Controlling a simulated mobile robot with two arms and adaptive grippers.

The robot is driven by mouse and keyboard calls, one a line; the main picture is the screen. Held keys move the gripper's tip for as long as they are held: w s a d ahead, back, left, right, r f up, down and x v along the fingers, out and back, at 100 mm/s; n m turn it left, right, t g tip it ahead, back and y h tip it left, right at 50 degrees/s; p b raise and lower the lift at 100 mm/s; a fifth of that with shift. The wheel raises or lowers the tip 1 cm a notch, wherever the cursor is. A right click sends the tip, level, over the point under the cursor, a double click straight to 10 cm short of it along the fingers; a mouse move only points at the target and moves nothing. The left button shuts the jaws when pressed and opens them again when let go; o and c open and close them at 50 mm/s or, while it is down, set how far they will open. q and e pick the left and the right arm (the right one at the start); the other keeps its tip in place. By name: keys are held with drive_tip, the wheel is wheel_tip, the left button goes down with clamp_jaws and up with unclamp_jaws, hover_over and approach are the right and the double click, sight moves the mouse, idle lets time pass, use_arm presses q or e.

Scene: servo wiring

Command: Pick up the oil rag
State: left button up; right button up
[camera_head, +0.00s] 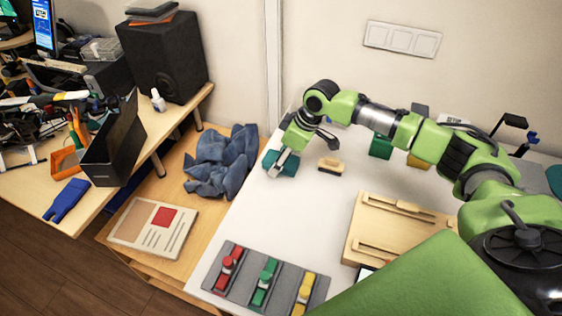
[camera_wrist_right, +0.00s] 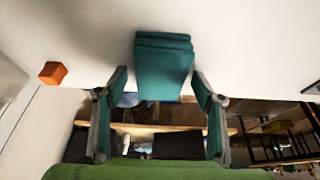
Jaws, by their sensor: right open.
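A teal folded cloth, which looks like the oil rag (camera_head: 291,167), lies at the far left part of the white table in the head view. In the right wrist view the same folded teal rag (camera_wrist_right: 163,65) shows between and just beyond the fingertips, with a gap on each side. My right gripper (camera_head: 302,153) is open at the rag, its fingers partly covering it in the head view. The right gripper also shows in the right wrist view (camera_wrist_right: 160,80) with its fingers spread. My left gripper is not in view.
A wooden brush-like block (camera_head: 331,165) lies right of the rag. A crumpled blue cloth (camera_head: 221,162) lies on the lower wooden surface to the left. A grey tray (camera_head: 240,291) with red, green and yellow parts and a wooden board (camera_head: 375,222) are nearer. An orange block (camera_wrist_right: 52,73) shows in the wrist view.

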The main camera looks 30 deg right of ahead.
drive_tip(key=shift+f, duration=0.15)
drive_tip(key=c, duration=1.1)
drive_tip(key=shift+b, duration=0.35)
wheel_tip(320, 180, up, 3)
drive_tip(key=shift+w, duration=0.1)
drive_tip(key=s+a+r, duration=0.1)
drive_tip(key=s+r, duration=0.2)
drive_tip(key=s, duration=0.1)
drive_tip(key=s+a+r, duration=0.2)
drive_tip(key=s+r, duration=0.2)
drive_tip(key=s, duration=0.1)
drive_tip(key=s+a+r+b, duration=0.1)
drive_tip(key=s+a+r, duration=0.1)
drive_tip(key=s+r, duration=0.1)
drive_tip(key=shift+s+r, duration=0.3)
drive_tip(key=shift+s, duration=0.35)
drive_tip(key=shift+o, duration=0.2)
